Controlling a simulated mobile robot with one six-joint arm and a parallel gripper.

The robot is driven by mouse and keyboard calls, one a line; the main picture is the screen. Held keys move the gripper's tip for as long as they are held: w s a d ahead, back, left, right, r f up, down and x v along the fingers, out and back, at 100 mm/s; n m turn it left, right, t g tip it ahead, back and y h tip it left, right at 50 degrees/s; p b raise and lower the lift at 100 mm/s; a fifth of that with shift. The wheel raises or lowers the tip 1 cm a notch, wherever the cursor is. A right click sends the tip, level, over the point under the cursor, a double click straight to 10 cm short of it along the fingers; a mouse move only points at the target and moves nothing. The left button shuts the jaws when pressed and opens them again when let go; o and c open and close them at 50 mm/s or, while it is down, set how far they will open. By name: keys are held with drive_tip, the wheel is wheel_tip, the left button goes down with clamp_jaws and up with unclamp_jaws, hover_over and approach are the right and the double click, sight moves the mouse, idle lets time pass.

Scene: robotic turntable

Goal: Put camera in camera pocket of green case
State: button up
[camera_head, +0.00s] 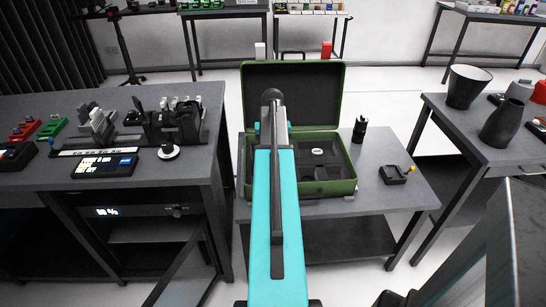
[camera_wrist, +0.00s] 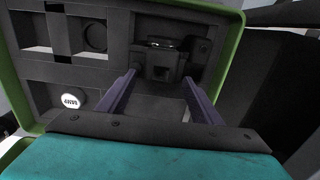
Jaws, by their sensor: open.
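The green case (camera_head: 342,170) stands open on the middle table, its lid raised at the back. Its dark foam insert has several cut-out pockets, which show in the wrist view, where the green rim (camera_wrist: 232,50) curves at the right. A dark camera (camera_wrist: 160,62) sits in or over a foam recess in the upper middle of the wrist view; I cannot tell how deep it sits. My gripper (camera_wrist: 159,78) is open, its two purple fingers apart just in front of the camera. In the head view my arm covers the gripper and part of the case.
A left table (camera_head: 60,180) holds devices. A right table (camera_head: 500,155) bears dark cups. The middle table's front right is clear.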

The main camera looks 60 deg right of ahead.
wheel_tip(320, 180, up, 11)
drive_tip(key=shift+r, duration=0.2)
idle(0.5)
drive_tip(key=shift+r, duration=0.1)
idle(0.6)
